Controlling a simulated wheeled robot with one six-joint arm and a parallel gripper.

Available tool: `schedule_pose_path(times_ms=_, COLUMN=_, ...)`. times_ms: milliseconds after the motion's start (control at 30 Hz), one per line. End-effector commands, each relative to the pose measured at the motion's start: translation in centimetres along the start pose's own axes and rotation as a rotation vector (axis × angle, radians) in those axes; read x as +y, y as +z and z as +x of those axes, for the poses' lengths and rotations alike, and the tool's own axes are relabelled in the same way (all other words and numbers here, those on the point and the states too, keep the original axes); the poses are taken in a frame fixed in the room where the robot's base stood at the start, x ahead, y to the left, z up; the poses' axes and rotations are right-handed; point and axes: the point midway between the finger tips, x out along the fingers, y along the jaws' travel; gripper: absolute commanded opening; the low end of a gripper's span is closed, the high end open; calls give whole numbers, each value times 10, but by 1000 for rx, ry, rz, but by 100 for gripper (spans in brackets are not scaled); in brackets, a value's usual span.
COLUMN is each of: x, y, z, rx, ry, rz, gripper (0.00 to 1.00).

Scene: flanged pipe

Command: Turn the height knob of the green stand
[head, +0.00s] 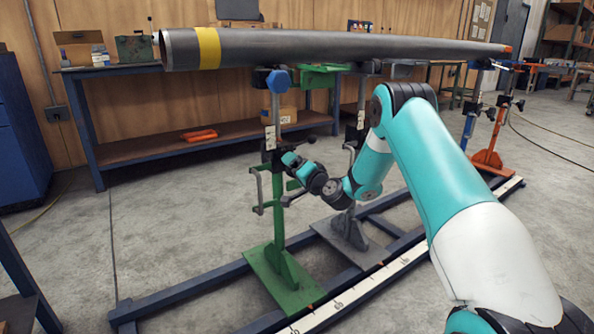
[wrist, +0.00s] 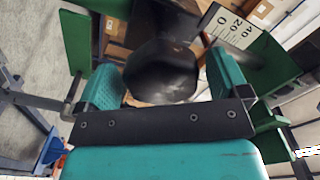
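The green stand (head: 277,215) stands upright under the left part of the pipe, with a green foot on the floor rails. Its black height knob (wrist: 160,75) is dark and many-sided in the wrist view. My gripper (wrist: 165,85) has its two teal fingers on either side of the knob. A narrow gap shows at the right finger; contact at the left finger cannot be told. In the head view my gripper (head: 284,162) is at the stand's upper post, and hides most of the knob. A scale plate (wrist: 228,27) shows beyond the knob.
The long grey pipe (head: 320,47) with a yellow band lies above the stands. A grey stand (head: 350,232) is close to the right of the green one. Orange and blue stands (head: 488,158) are farther right. A workbench (head: 150,152) is behind.

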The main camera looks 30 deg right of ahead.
Motion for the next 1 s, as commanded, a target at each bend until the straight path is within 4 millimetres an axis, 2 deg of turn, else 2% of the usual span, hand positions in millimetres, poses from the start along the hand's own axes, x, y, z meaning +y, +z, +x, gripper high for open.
schedule_pose_path(times_ms=267, x=0, y=-1, z=0, rx=2, ry=-1, rz=0, gripper=98)
schedule_pose_path(times_ms=433, x=1, y=0, z=-12, rx=1, ry=2, rz=1, gripper=98)
schedule_pose_path(times_ms=567, x=2, y=-1, z=-36, rx=3, ry=4, rz=4, gripper=98)
schedule_pose_path(times_ms=800, x=5, y=1, z=-94, rx=5, ry=5, rz=7, gripper=98)
schedule_pose_path(times_ms=1000, x=7, y=3, z=-127, rx=5, ry=-2, rz=-2, gripper=98)
